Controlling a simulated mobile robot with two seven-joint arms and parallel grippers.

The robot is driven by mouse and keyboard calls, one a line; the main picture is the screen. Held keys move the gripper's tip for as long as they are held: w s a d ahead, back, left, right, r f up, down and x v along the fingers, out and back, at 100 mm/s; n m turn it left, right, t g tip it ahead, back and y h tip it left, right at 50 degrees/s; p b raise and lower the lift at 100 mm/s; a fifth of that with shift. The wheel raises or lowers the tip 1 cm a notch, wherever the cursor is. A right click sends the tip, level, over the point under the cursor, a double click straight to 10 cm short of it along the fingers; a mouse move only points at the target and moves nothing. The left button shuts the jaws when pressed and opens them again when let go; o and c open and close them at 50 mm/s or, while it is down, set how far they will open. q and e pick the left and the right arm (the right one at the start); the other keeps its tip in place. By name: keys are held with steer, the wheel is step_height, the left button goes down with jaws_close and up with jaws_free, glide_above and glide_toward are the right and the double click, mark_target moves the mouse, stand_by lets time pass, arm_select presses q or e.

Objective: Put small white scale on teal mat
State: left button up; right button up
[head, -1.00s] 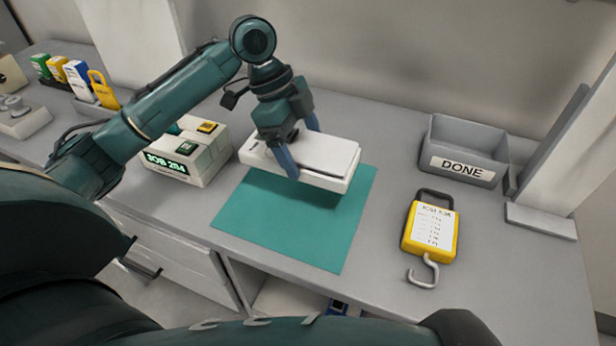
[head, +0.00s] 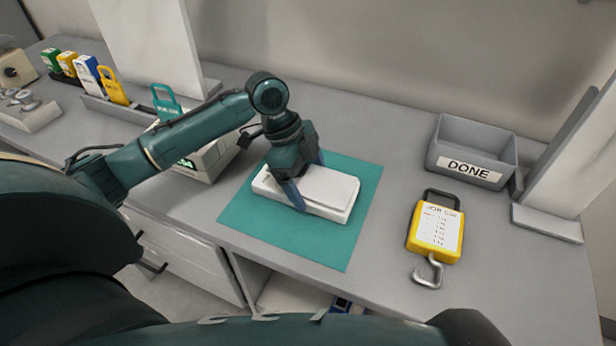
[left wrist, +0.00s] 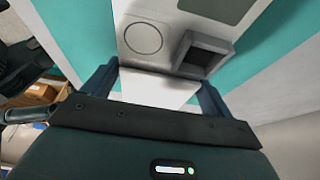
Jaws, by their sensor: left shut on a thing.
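The small white scale (head: 328,188) is a flat white box with a raised top plate. In the head view it is over the middle of the teal mat (head: 300,246), inside the mat's outline. My left gripper (head: 304,188) is shut across the scale's left part, one finger on each long side. Whether the scale touches the mat is hard to tell. In the left wrist view the scale (left wrist: 155,60) is between the blue fingers, with teal mat (left wrist: 85,35) on both sides. My right gripper is not in view.
A yellow hanging scale with a hook (head: 436,230) lies right of the mat. A grey DONE bin (head: 470,172) stands behind it. A device with a green display (head: 212,158) is at the left, partly behind my arm. The grey table (head: 380,270) is clear between mat and hanging scale.

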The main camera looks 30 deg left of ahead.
arm_select(q)
steer(key=o, duration=1.1)
steer(key=shift+f, duration=0.1)
steer(key=v, duration=1.2)
steer(key=shift+b, duration=0.3)
